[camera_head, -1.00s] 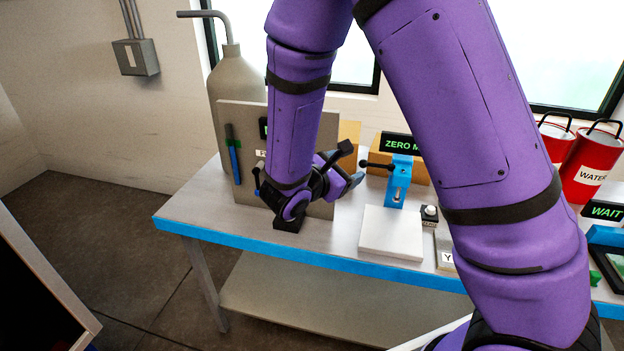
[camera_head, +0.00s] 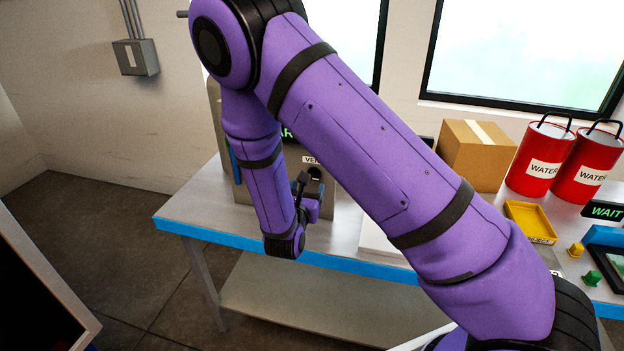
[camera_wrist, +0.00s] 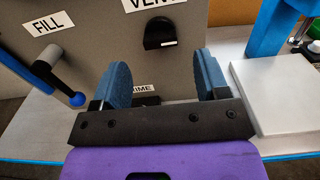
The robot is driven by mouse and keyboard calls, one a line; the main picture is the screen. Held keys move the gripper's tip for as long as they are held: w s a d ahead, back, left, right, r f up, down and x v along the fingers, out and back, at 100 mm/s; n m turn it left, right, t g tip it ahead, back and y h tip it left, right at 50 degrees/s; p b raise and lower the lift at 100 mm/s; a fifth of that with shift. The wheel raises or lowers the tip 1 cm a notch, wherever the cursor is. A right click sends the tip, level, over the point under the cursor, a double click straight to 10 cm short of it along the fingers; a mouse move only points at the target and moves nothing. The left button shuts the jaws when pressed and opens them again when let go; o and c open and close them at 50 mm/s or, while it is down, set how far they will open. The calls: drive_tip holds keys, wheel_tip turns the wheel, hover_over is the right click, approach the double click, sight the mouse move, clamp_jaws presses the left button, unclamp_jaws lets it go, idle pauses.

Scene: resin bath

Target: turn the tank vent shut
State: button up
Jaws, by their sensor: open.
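The tank vent (camera_wrist: 160,34) is a black knob with a pale mark, under a "VENT" label on the grey panel (camera_wrist: 103,45). In the head view the vent (camera_head: 315,173) shows just beyond my gripper, partly covered by it. My gripper (camera_wrist: 158,75) is open and empty, its two blue pads spread apart. It faces the panel, with the vent beyond and between the pads in the wrist view, apart from them. In the head view my gripper (camera_head: 309,188) is at the panel's right part, and my arm hides much of the panel.
A fill lever (camera_wrist: 50,67) with a blue ball end sticks out at left. A partly hidden "PRIME" label (camera_wrist: 141,88) sits low between the pads. A white plate (camera_wrist: 280,95) lies at right. A cardboard box (camera_head: 475,157) and red water cans (camera_head: 537,150) stand farther right.

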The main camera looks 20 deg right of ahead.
sight(313, 176)
drive_tip(key=shift+x, duration=2.7)
drive_tip(key=shift+c, duration=0.2)
drive_tip(key=c, duration=0.9)
